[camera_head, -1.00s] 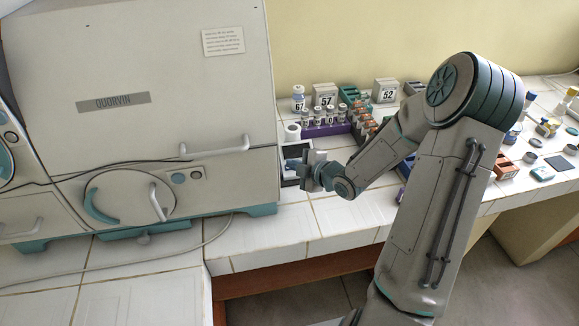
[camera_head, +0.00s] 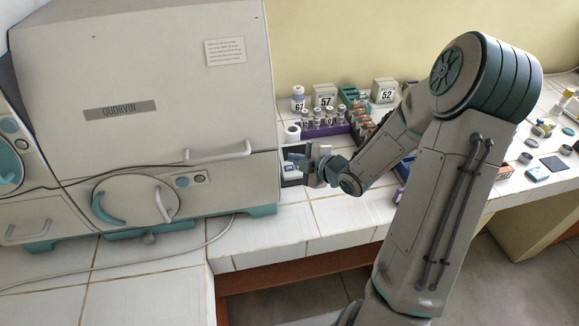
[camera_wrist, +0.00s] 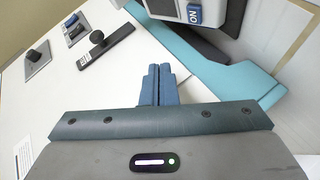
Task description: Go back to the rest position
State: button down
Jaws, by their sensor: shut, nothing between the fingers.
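My gripper (camera_wrist: 159,85) shows in the wrist view with its two blue fingers pressed together and nothing between them. In the head view my gripper (camera_head: 299,162) is at the front right corner of the incubator (camera_head: 190,70), over the white tiled bench. The fingers partly hide a small dark-framed item behind them. I cannot tell in the head view whether they touch it.
A purple rack (camera_head: 322,130) with several vials stands behind my gripper. Number blocks 57 (camera_head: 325,96) and 52 (camera_head: 384,91) stand by the wall. Small items lie on the bench at the right. The bench front strip (camera_head: 340,215) is clear.

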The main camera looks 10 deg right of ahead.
dwell(0.3)
jog(key=s+d+r+m+g+h, duration=0.5)
jog(key=s+r+m+h, duration=0.35)
jog(key=s+m, duration=0.2)
jog(key=s+a+r+m+g, duration=0.1)
jog(key=s+a+r+m, duration=0.1)
jog(key=s+m, duration=0.2)
jog(key=s+a+r+m+g+y, duration=0.1)
jog(key=s+a+r+m+g, duration=0.1)
jog(key=s, duration=0.8)
jog(key=shift+s+a+r+m, duration=0.15)
jog(key=shift+s+a+m, duration=0.15)
jog(key=shift+a+m, duration=0.65)
jog(key=shift+d, duration=0.15)
